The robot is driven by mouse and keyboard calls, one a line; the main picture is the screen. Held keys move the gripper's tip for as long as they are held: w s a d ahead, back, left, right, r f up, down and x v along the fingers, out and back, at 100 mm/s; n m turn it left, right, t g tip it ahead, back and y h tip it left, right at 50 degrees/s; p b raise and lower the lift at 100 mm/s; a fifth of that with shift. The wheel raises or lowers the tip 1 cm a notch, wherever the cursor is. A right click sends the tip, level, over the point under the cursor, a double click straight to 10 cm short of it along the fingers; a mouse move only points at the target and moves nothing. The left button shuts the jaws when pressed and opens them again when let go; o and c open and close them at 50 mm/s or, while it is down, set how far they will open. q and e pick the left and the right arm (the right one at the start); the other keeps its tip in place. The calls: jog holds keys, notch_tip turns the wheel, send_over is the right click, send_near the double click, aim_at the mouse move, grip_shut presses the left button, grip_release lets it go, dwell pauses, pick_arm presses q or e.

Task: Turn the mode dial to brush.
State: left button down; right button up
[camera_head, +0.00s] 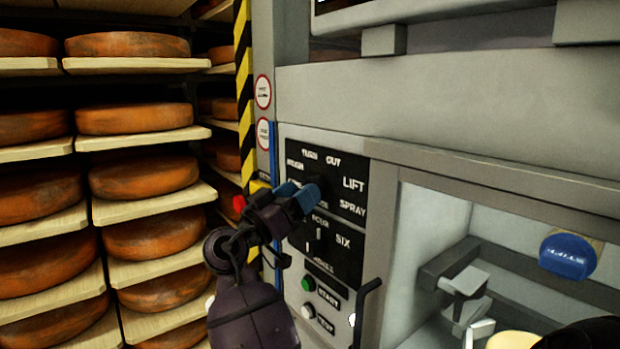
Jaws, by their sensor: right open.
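The mode dial (320,186) is a dark knob on the upper black label plate of the grey control panel, and it is partly hidden by my right gripper. Labels TURN, OUT, LIFT and SPRAY are readable around it. The label at upper left, partly readable, looks like BRUSH (295,166). I cannot tell which label the dark knob points at. My right gripper (297,195) has blue fingertips and is open, at the dial's left side. I cannot tell whether the fingertips touch the knob. My left gripper is not in view.
A second dial (318,240) sits just below. Under it are a green START button (308,284) and a white button (308,311), beside a dark handle (365,310). A red button (239,203) is left of the gripper. Cheese shelves (105,225) stand left; an open bay is right.

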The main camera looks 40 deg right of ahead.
aim_at(318, 180)
jog(key=x, duration=0.3)
jog(key=shift+p, duration=0.35)
jog(key=c, duration=0.9)
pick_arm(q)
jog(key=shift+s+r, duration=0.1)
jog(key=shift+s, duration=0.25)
